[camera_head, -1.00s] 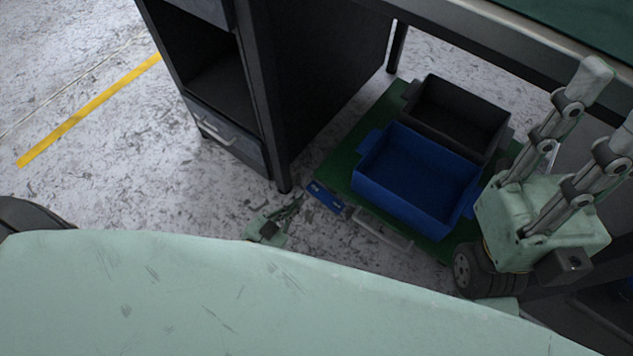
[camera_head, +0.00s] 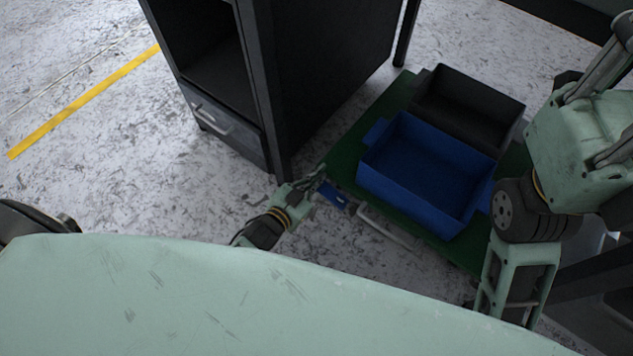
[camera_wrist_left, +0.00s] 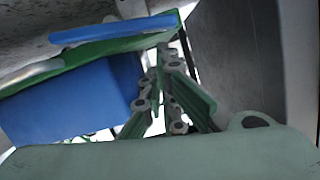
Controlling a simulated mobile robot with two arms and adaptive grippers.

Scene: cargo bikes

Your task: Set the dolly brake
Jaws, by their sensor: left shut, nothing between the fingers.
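The dolly has a green deck (camera_head: 345,155) and sits on the floor beside a dark cabinet. A small blue pedal (camera_head: 332,196), which looks like its brake, sticks out at the deck's near-left corner. My left gripper (camera_head: 319,174) is shut and empty, close by the pedal; whether it touches cannot be told. In the left wrist view the blue pedal (camera_wrist_left: 115,29) lies at upper left, beyond the finger linkages (camera_wrist_left: 163,88).
A blue bin (camera_head: 405,185) and a black bin (camera_head: 440,105) stand on the dolly. A grey handle (camera_head: 392,228) is at its near edge. The dark cabinet (camera_head: 330,75) stands close on the left. The floor farther left is open, with a yellow line (camera_head: 85,100).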

